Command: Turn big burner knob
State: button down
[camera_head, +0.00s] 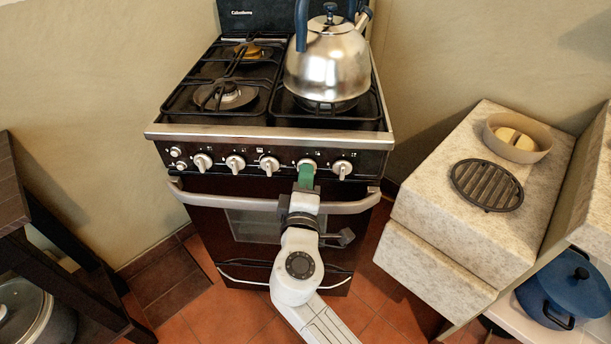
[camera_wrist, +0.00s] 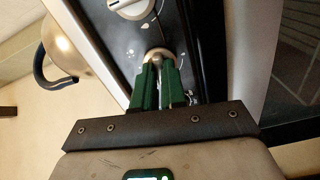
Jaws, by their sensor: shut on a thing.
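The stove's control panel (camera_head: 220,161) carries a row of several white knobs. My gripper (camera_head: 306,172) has green fingers and reaches the panel at the second knob from the right (camera_head: 307,163). In the wrist view my gripper (camera_wrist: 157,75) is shut on that knob (camera_wrist: 157,54), whose rim shows just past the fingertips. The fingers hide most of it. The rightmost knob (camera_head: 342,169) stands free beside my gripper. Another free knob (camera_wrist: 130,8) shows at the top of the wrist view. The knobs' sizes are hard to compare.
A steel kettle (camera_head: 327,62) with blue handle sits on the right side of the stove top (camera_head: 190,122). The oven handle (camera_head: 240,203) runs just below the panel, close to my arm. A stone counter (camera_head: 425,190) stands at right, a dark wooden table (camera_head: 60,240) at left.

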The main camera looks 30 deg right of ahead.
jog(key=shift+a, duration=0.1)
dwell(0.3)
jog(key=c, duration=1.2)
grip_release()
jog(key=shift+s+a, duration=0.15)
jog(key=shift+s, duration=0.15)
jog(key=v, duration=1)
jog(key=shift+a+f, duration=0.1)
grip_shut()
